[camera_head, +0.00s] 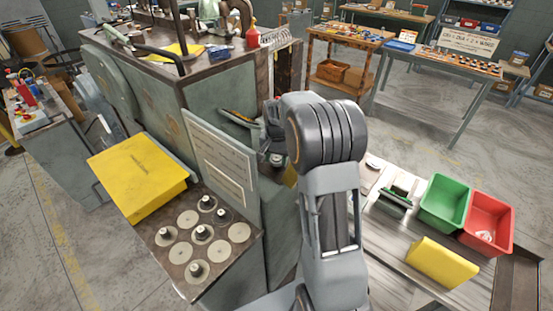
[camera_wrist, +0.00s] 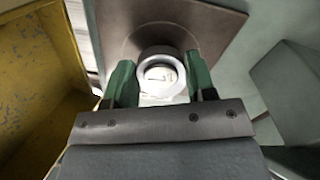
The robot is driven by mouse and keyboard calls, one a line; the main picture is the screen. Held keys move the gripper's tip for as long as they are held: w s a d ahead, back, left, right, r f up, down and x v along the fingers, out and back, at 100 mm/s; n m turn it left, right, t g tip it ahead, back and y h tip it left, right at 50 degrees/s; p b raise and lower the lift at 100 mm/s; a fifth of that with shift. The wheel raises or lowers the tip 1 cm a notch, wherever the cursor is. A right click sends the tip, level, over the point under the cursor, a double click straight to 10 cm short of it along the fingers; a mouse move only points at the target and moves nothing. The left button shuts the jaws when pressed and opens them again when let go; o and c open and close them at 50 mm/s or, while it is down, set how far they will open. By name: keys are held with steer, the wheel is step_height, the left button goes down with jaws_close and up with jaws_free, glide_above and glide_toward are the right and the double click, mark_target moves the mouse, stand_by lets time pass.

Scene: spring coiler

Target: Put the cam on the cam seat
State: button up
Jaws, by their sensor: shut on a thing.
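My gripper (camera_wrist: 160,82) has two green fingers, one on each side of a round, pale metal piece, which I take to be the cam (camera_wrist: 159,72). It is shut on this piece, whose end face bears small dark marks. Behind the piece is a brown plate (camera_wrist: 212,22) with a darker round area around the piece, perhaps the cam seat or a shadow. I cannot tell whether the piece touches the plate. In the head view my arm hides most of the gripper and the cam, beside the grey-green machine (camera_head: 150,105).
A shelf (camera_head: 190,284) with several round discs and dark pegs juts from the machine, below an upright sign plate (camera_head: 222,165). A yellow box (camera_head: 137,175) stands to its left. Right of my arm is a bench with a green bin (camera_head: 444,202) and a red bin (camera_head: 487,222).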

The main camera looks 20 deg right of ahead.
mark_target(277, 159)
steer(key=shift+f, duration=0.5)
steer(key=shift+f, duration=0.15)
steer(key=o, duration=1)
step_height(277, 159, up, 12)
steer(key=b, duration=0.1)
